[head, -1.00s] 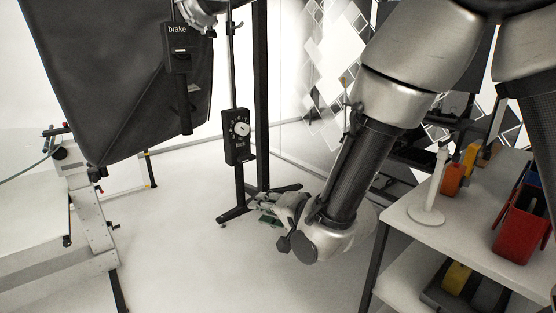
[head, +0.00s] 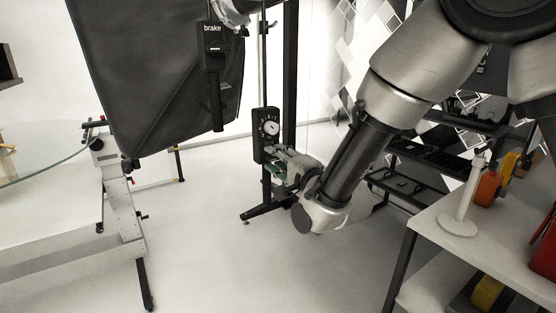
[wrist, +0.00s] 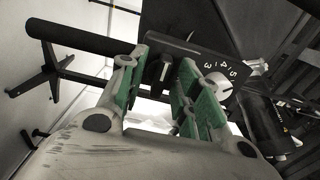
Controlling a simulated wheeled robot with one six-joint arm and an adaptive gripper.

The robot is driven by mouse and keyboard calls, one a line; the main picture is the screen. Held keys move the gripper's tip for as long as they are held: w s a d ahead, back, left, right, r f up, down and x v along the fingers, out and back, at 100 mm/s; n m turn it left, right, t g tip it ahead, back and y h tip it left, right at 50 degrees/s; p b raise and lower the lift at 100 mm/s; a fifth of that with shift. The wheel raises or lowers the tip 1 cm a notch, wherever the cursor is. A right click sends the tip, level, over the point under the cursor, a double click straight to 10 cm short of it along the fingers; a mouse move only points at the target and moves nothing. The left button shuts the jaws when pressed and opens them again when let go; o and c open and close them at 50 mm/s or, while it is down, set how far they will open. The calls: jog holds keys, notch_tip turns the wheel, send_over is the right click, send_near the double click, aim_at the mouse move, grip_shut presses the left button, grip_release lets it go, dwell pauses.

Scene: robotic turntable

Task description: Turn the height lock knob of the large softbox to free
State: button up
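The large softbox (head: 150,75) is the big dark hood at upper left in the head view. A black control box (head: 267,122) with a white numbered dial (head: 271,128) is on a thin upright pole right of it. In the wrist view the dial (wrist: 217,86) is just right of my right finger. A small black knob with a light mark (wrist: 160,68) shows between my green-padded fingers; its label is not readable. My gripper (wrist: 160,75) is open around or just short of the knob; contact cannot be told. In the head view my gripper (head: 275,160) is at the box's lower end.
A black box marked "brake" (head: 213,45) hangs before the softbox. A dark stand foot (head: 268,209) is below the control box. A white table (head: 60,232) is at left. A shelf trolley (head: 430,222) with a white stand and coloured items is at right. The floor between is clear.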

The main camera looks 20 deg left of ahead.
jog(key=shift+c, duration=0.2)
jog(key=c, duration=0.6)
jog(key=shift+c, duration=0.2)
jog(key=n, duration=0.4)
jog(key=shift+n, duration=0.3)
jog(key=n, duration=0.9)
jog(key=shift+f, duration=0.1)
jog(key=shift+n, duration=2.1)
